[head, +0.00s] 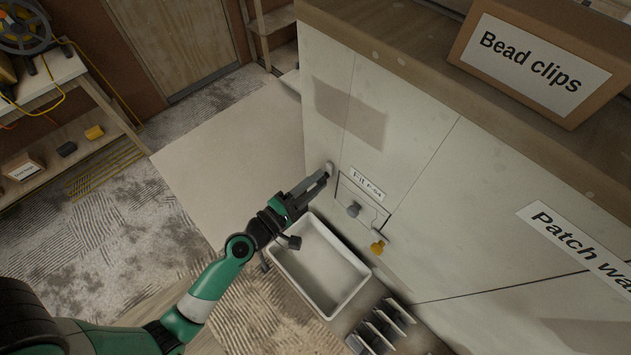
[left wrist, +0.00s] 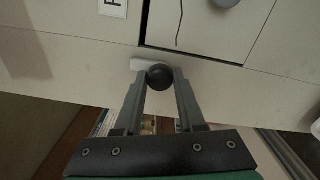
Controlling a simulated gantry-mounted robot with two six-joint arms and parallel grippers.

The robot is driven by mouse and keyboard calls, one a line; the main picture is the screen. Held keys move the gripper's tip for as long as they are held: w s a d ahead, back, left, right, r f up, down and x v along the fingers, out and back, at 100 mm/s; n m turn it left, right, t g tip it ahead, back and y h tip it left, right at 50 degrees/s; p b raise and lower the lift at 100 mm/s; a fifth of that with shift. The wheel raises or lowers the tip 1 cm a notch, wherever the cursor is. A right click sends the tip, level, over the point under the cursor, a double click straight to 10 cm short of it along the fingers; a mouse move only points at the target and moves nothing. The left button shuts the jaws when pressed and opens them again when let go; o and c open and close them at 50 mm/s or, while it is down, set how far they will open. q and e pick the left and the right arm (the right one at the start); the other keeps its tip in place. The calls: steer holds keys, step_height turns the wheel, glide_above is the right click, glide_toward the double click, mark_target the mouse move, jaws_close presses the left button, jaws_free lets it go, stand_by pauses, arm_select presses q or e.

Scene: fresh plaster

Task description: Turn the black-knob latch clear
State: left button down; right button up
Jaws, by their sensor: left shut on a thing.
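My left gripper (head: 326,173) is shut on the black knob, which shows between its fingertips in the left wrist view (left wrist: 160,77). The knob sits on a small pale latch piece (head: 330,166), whose rounded end (left wrist: 139,65) sticks out left of the knob in the left wrist view, close to a corner of the small door. The small door (head: 371,214) in the white wall looks closed and has a grey knob (head: 353,210). A yellow knob (head: 377,247) is at another edge of it. The fingers hide part of the latch in the head view. My right gripper is out of view.
A white tray (head: 356,290) lies below the door, beside a rack with several slots (head: 384,326). A ledge above the wall holds a "Bead clips" box (head: 533,62). A cluttered bench (head: 60,75) stands far left; open floor lies between.

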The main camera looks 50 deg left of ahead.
arm_select(q)
steer(key=c, duration=0.5)
jaws_free()
steer(key=shift+s, duration=0.1)
steer(key=s+b, duration=0.4)
steer(key=s, duration=0.7)
steer(key=shift+s+d+b, duration=0.2)
steer(key=shift+d+b, duration=0.1)
steer(key=shift+d, duration=0.1)
